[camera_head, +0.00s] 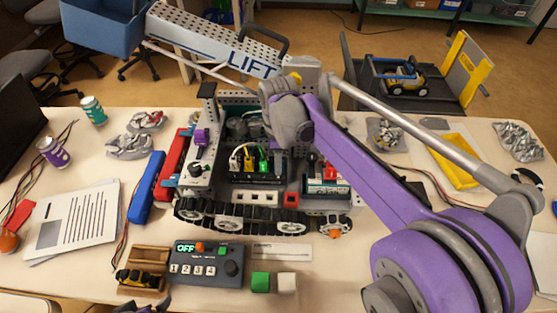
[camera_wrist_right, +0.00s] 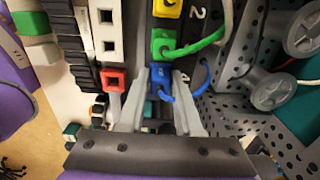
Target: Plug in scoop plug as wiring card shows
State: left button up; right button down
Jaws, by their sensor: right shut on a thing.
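In the right wrist view, my right gripper (camera_wrist_right: 162,75) is shut on a blue plug (camera_wrist_right: 157,86) with a blue wire. The plug is in line with a green plug (camera_wrist_right: 162,45) and a yellow plug (camera_wrist_right: 167,8) along a dark port block with printed numbers. I cannot tell whether the blue plug is fully seated. In the head view, the yellow plug (camera_head: 248,158) and green plug (camera_head: 264,161) stand in the black port block (camera_head: 257,178); my right wrist covers the area behind them. I cannot identify the wiring card with certainty.
The tracked robot (camera_head: 262,216) fills the table's middle. In front is a control box (camera_head: 208,265) reading OFF, with a green block (camera_head: 260,282) and white block (camera_head: 287,283). Text sheets (camera_head: 75,215) lie left, a yellow tray (camera_head: 455,160) right. A perforated grey plate (camera_wrist_right: 235,115) is close beside the gripper.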

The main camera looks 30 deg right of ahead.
jog(key=shift+f, duration=0.1)
dwell(0.3)
jog(key=c, duration=0.5)
grip_release()
jog(key=shift+r+p, duration=2.25)
jog(key=shift+r, duration=0.85)
jog(key=shift+s+f, duration=0.1)
jog(key=shift+f, duration=0.05)
